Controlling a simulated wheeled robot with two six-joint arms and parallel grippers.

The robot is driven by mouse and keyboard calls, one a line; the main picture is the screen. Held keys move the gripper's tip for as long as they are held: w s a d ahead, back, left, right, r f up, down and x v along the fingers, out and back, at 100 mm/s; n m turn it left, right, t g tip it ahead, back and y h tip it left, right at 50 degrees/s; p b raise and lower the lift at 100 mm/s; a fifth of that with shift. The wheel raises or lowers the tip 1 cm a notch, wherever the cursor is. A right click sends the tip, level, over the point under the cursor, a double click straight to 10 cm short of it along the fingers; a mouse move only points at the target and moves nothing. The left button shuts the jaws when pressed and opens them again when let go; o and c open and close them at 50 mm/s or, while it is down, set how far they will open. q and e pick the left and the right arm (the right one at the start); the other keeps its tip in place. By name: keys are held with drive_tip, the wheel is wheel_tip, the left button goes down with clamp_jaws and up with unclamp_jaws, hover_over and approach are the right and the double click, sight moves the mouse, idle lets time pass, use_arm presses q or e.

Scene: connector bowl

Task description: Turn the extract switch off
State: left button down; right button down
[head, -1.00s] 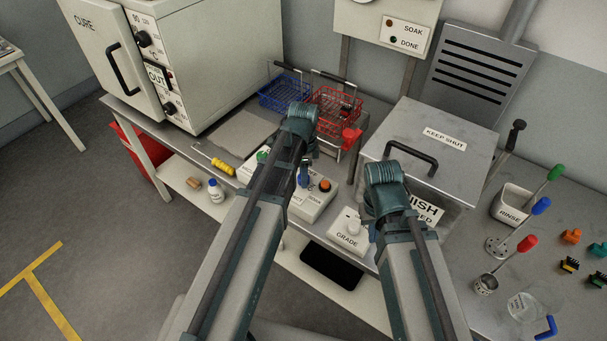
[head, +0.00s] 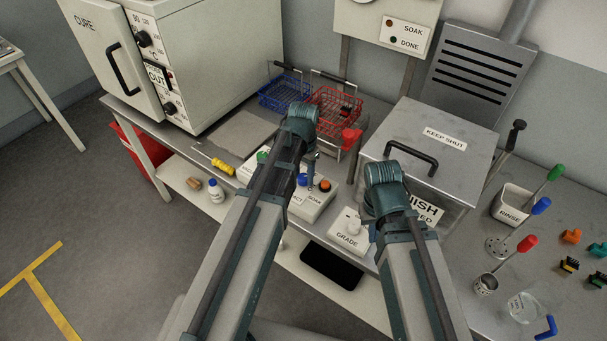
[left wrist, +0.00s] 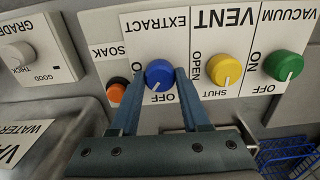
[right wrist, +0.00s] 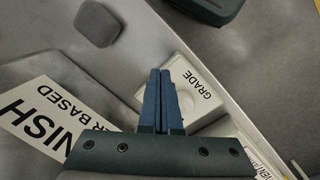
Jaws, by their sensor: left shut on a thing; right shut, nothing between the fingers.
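The extract switch is a blue knob (left wrist: 158,71) on a white panel marked ON at its left and OFF below it in the left wrist view. Its white pointer mark is at the lower edge, toward OFF. It also shows in the head view (head: 302,180), partly behind my arm. My left gripper (left wrist: 155,80) has one finger on each side of the knob and is shut on it. My right gripper (right wrist: 165,74) is shut and empty, above the area by the grade box (right wrist: 197,93). In the head view its fingers are hidden behind its wrist.
Next to the blue knob are the yellow vent knob (left wrist: 224,69), the green vacuum knob (left wrist: 284,66) and the orange soak button (left wrist: 117,92). A lidded metal tank (head: 440,150) stands to the right. Blue (head: 285,92) and red (head: 335,105) wire baskets stand behind.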

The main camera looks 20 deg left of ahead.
sight(303, 177)
use_arm(q)
drive_tip(key=n, duration=0.4)
drive_tip(key=shift+n, duration=2)
drive_tip(key=shift+c, duration=1.9)
unclamp_jaws()
wheel_tip(303, 177, up, 14)
drive_tip(key=p, duration=1.3)
drive_tip(key=shift+p, duration=0.4)
use_arm(e)
wheel_tip(303, 177, up, 14)
